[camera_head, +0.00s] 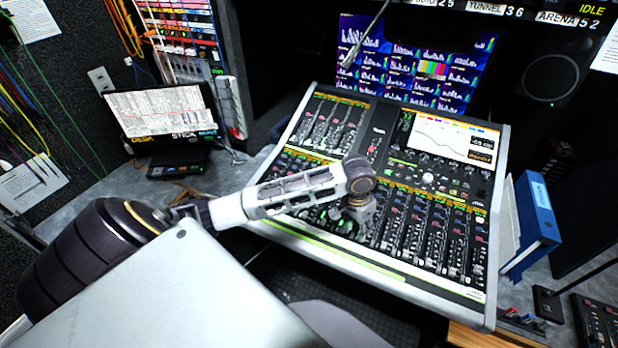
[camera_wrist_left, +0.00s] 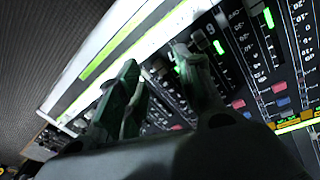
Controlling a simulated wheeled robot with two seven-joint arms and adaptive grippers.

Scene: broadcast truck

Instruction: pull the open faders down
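The mixing console (camera_head: 352,254) is a grey-framed desk with a sloped black panel. Several fader strips (camera_head: 430,235) run along its lower half, with small caps at differing heights. My left gripper (camera_head: 357,222) points down over the lower middle of the panel and hides the strips beneath it. In the left wrist view my left gripper (camera_wrist_left: 156,58) has its two dark fingers apart, with part of the panel showing between them. Fader scales (camera_wrist_left: 252,50), green-lit marks and red and blue pieces show to the right. Contact with a cap cannot be told. My right gripper is out of view.
A monitor wall (camera_head: 415,65) stands behind the console, and a small lit screen (camera_head: 160,110) sits at the left. A blue binder (camera_head: 535,215) stands close to the console's right side. A black microphone base (camera_head: 548,304) is at the lower right.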

